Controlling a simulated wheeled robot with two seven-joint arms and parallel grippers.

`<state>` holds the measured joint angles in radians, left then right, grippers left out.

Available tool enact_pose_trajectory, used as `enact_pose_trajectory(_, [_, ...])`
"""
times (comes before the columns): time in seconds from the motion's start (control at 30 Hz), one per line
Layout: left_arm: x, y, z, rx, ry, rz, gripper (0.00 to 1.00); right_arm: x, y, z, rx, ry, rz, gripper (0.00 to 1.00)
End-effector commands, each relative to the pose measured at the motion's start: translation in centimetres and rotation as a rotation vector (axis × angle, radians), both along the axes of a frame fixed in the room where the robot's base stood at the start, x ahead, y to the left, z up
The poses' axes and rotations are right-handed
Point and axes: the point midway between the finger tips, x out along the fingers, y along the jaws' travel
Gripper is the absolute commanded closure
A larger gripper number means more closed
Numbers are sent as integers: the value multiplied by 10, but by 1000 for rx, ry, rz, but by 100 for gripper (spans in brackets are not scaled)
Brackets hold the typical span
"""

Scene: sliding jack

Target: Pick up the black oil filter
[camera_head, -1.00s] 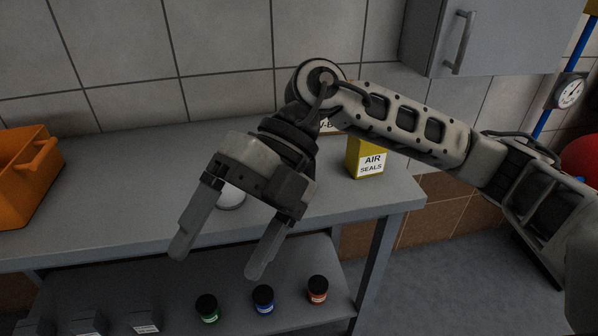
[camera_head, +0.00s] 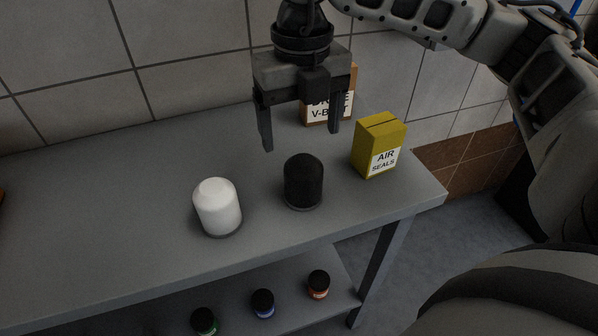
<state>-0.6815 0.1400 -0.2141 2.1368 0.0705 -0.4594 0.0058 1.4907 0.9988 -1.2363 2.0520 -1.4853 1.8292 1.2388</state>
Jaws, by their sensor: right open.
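The black oil filter (camera_head: 303,183) stands upright on the grey workbench (camera_head: 110,215), near its right end. It is a dark cylinder with a domed top. My right gripper (camera_head: 300,142) is open and empty, with its fingers pointing down. In the picture it appears above and behind the filter, apart from it. My left gripper is not in view.
A white filter (camera_head: 217,207) stands left of the black one. A yellow AIR SEALS box (camera_head: 378,146) stands to its right, and a V-belt box (camera_head: 328,108) is behind the gripper. Several small jars, one blue-labelled (camera_head: 262,303), sit on the lower shelf.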

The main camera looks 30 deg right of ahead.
Motion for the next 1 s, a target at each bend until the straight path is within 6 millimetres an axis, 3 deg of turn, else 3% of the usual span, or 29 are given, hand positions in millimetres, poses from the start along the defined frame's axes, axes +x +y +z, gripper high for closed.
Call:
enact_pose_trajectory(0.1, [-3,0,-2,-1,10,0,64,-1,0,-27,-1,5,1,18])
enact_pose_trajectory(0.23, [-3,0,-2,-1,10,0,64,-1,0,-48,1,3,1,18])
enact_pose_trajectory(0.47, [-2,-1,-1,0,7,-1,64,-1,0,-64,1,2,2,18])
enact_pose_trajectory(0.8, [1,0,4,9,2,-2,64,-6,-1,-109,3,3,2,18])
enact_pose_trajectory(1.0, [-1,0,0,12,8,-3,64,-6,-1,-113,2,0,2,18])
